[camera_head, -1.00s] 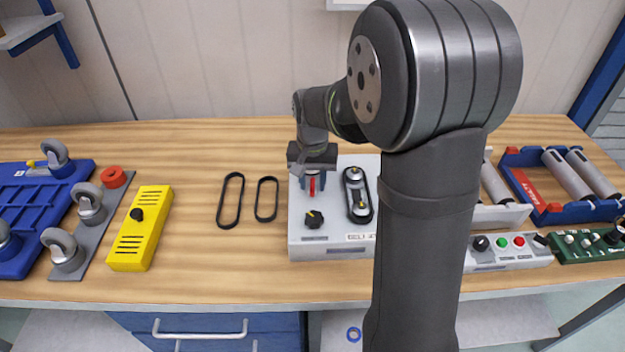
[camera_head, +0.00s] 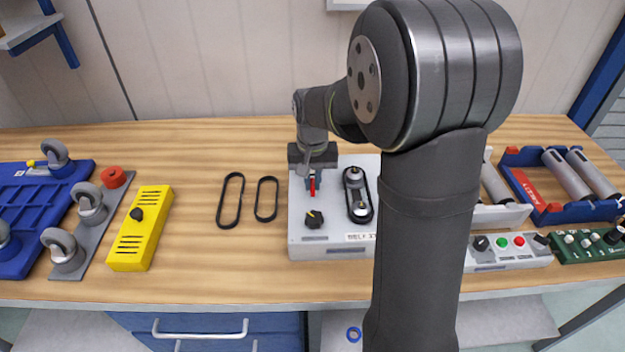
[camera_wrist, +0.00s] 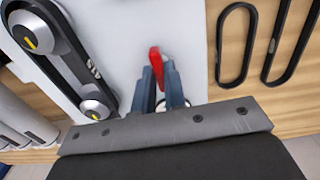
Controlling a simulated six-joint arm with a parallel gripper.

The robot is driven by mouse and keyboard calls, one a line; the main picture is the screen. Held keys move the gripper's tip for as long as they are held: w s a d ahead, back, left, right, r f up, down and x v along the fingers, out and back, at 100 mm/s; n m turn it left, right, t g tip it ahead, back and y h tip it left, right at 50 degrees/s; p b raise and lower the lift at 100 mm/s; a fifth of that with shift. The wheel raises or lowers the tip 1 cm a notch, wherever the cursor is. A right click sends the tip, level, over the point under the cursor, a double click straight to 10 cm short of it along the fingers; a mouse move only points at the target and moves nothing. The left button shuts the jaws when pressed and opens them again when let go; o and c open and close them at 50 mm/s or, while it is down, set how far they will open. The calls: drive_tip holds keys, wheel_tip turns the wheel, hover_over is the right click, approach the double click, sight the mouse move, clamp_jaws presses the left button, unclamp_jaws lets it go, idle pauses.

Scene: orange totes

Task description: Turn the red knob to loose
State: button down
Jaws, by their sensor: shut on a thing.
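The red knob (camera_head: 312,187) is a narrow lever-like handle on the light grey belt unit (camera_head: 297,225). In the wrist view the red knob (camera_wrist: 155,62) shows between the two blue-grey fingers. My gripper (camera_head: 312,177) points down over it, and its fingertips (camera_wrist: 160,76) are closed around the red handle. A round metal part shows just beside the handle, between the fingers. The lower part of the knob and any marking around it are hidden.
A black knob with a yellow pointer (camera_head: 314,218) and a belt on two pulleys (camera_head: 357,193) are close by on the unit. Two loose black belts (camera_head: 231,200) and a yellow box (camera_head: 142,229) lie to the left. My arm hides the unit's right side.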

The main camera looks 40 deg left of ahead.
sight(313, 184)
drive_tip(key=c, duration=1.5)
unclamp_jaws()
wheel_tip(313, 184, up, 18)
drive_tip(key=shift+f, duration=0.25)
wheel_tip(313, 184, down, 18)
drive_tip(key=shift+r, duration=0.25)
